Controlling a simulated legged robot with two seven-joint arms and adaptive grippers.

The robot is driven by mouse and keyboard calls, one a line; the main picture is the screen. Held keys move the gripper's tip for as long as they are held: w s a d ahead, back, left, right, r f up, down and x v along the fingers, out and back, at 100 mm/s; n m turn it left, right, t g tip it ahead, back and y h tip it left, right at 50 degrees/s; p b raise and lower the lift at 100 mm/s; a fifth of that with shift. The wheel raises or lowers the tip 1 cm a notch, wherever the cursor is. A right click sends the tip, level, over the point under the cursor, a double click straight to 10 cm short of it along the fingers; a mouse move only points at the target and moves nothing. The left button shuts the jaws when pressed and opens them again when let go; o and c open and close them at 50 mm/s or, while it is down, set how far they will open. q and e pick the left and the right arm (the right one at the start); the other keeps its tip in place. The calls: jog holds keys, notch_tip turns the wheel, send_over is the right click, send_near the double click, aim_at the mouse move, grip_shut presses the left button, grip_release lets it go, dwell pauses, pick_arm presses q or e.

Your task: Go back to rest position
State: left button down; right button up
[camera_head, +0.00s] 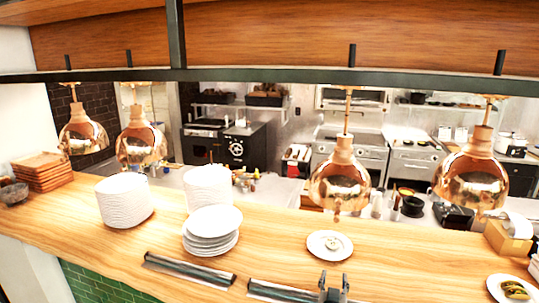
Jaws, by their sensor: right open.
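My right gripper (334,284) shows at the bottom edge, right of the middle. Its two dark fingertips point up and stand apart, with nothing between them. The rest of the right arm is outside the picture. My left gripper is not in view.
On the wooden counter (272,215) stand several plate stacks (124,200) and, at right, a plate with green food (514,290). Dark metal rails (190,271) line the near edge. Copper lamps (341,185) hang low above. Wooden trays (41,172) sit at left.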

jog(key=s+d+f+n+g+y, duration=0.1)
jog(key=s+f+g, duration=0.2)
jog(key=s+f, duration=0.7)
jog(key=s+d+f+n+g+y, duration=0.1)
jog(key=s+f+g, duration=0.3)
jog(key=f, duration=0.9)
jog(key=s+f+n+g+y, duration=0.25)
jog(key=s+f, duration=0.35)
jog(key=s, duration=0.8)
jog(key=s+f+n+g+y, duration=0.1)
jog(key=s+f+g, duration=0.35)
jog(key=s, duration=0.85)
notch_tip(320, 180, down, 28)
jog(key=s+f+b, duration=0.1)
jog(key=s, duration=0.1)
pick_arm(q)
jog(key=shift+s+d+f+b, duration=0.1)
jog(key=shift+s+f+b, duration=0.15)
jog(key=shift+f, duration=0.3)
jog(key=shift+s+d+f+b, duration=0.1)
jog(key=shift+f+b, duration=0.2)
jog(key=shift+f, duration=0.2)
pick_arm(e)
jog(key=s+d+f+g, duration=0.1)
jog(key=s+d+f, duration=0.2)
jog(key=s+f, duration=1.2)
jog(key=shift+s+f+g+h, duration=0.3)
jog(key=shift+s+g+h, duration=0.1)
jog(key=shift+s, duration=0.75)
